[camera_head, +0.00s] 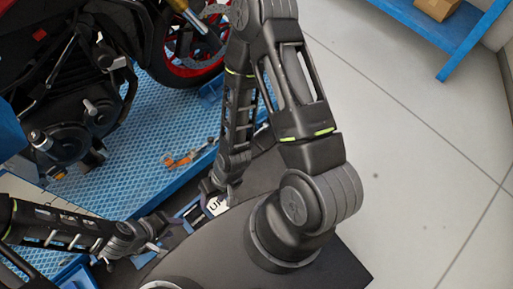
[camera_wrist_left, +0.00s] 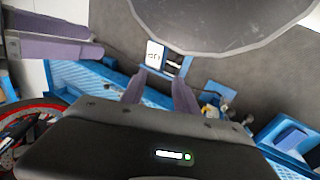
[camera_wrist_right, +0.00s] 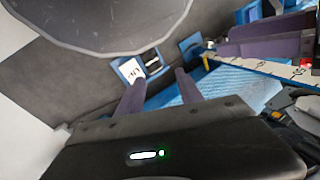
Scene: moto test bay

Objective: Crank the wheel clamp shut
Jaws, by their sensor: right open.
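The motorcycle's front wheel (camera_head: 190,68), with a red rim, is at the top of the head view, partly behind my right arm. A blue part (camera_head: 211,91) is beside its base; I cannot tell whether it is the clamp, and no crank is clear. My right gripper (camera_wrist_right: 158,80) is open and empty, pointing down near a blue frame with a white label (camera_wrist_right: 131,70). My left gripper (camera_wrist_left: 160,82) has its fingers apart with nothing between them. The labelled frame also shows beyond its fingers in the left wrist view (camera_wrist_left: 155,53).
The blue lift platform (camera_head: 125,150) carries the motorcycle (camera_head: 75,100). Small orange items (camera_head: 182,159) lie near its edge. A blue bench (camera_head: 445,38) with a cardboard box (camera_head: 437,8) stands at the top right. The grey floor (camera_head: 410,150) at right is clear.

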